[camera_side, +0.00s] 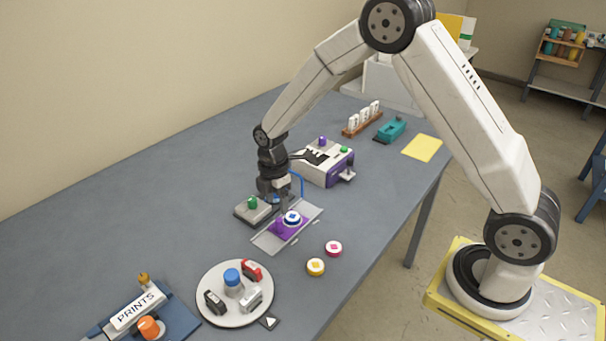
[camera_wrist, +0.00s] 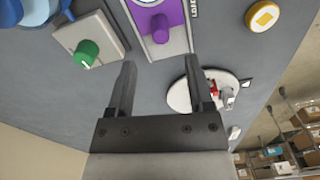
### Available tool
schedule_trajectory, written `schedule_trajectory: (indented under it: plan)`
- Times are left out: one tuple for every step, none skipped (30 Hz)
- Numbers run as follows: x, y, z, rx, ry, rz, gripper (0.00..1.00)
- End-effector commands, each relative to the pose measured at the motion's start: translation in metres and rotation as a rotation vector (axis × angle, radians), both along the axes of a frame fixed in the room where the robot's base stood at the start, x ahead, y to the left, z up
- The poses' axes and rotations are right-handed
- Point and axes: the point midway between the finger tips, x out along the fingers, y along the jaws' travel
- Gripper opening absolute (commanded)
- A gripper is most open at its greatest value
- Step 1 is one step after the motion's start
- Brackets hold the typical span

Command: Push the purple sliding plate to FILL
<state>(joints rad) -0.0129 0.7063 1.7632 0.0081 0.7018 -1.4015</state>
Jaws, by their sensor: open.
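The purple sliding plate (camera_side: 281,231) sits on a pale grey track (camera_side: 266,241) in the side view, with a blue-and-white round piece (camera_side: 292,217) on it. In the wrist view the purple plate (camera_wrist: 174,12) and its purple knob (camera_wrist: 160,28) show at the top, just beyond my fingertips. Letters that look like LOAD (camera_wrist: 194,8) run beside the track; I see no readable FILL mark. My gripper (camera_wrist: 160,62) is open and empty, its fingers apart. In the side view my gripper (camera_side: 277,203) points down beside the plate, close to it; contact cannot be told.
A grey box with a green knob (camera_side: 252,203) stands left of the track. A white-and-purple machine (camera_side: 327,163) stands behind. A round white tray (camera_side: 235,318) holds small parts in front. A pink disc (camera_side: 334,248) and a yellow disc (camera_side: 316,267) lie right, near the table edge.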

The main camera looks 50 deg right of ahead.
Motion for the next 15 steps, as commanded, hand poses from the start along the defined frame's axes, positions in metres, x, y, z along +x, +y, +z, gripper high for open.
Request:
schedule_trajectory:
  plan:
    - [0.000,0.000,0.000,0.000,0.001,0.006,0.67]
    - [0.000,0.000,0.000,0.000,0.001,0.008,0.67]
    - [0.000,0.000,0.000,0.000,0.001,0.009,0.67]
    - [0.000,0.000,0.000,0.000,0.001,0.009,0.67]
    - [0.000,0.000,-0.001,0.000,0.001,0.008,0.67]
    - [0.000,0.000,-0.001,0.000,0.001,0.008,0.67]
    - [0.000,0.000,-0.002,0.000,0.001,0.008,0.67]
    - [0.000,0.000,-0.003,0.000,0.001,0.008,0.67]
    - [0.000,0.000,-0.004,0.000,0.001,0.007,0.67]
    - [0.000,0.000,-0.006,0.001,0.002,0.007,0.67]
    - [0.000,0.000,-0.008,0.001,0.002,0.007,0.67]
    - [0.000,0.000,-0.010,0.001,0.002,0.007,0.67]
    - [0.000,0.000,-0.012,0.001,0.002,0.007,0.67]
    - [-0.001,0.000,-0.015,0.001,0.002,0.007,0.67]
    - [-0.001,0.000,-0.019,0.000,0.003,0.007,0.67]
